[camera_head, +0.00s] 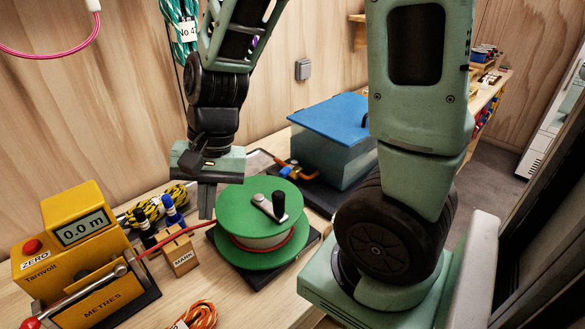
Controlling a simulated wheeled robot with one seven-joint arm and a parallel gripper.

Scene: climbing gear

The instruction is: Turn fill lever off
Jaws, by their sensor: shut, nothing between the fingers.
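A clear tank (322,160) with a blue lid (340,120) stands at the back of the bench on a dark base. Small orange fittings (286,171) sit at its left side, with a small blue part beside them. I cannot tell for sure which of these is the fill lever, or how it is set. My gripper (206,213) points down with its fingers shut and empty. It is left of the tank and its fittings, by the left rim of the green reel, apart from the fittings.
A green reel (240,200) with a black-knobbed crank stands in front of the tank. A yellow meter (70,235) reading 0.0 m is at left. A wooden block (180,252), blue-and-black pens and coiled ropes lie between. An orange coil (196,316) is in front.

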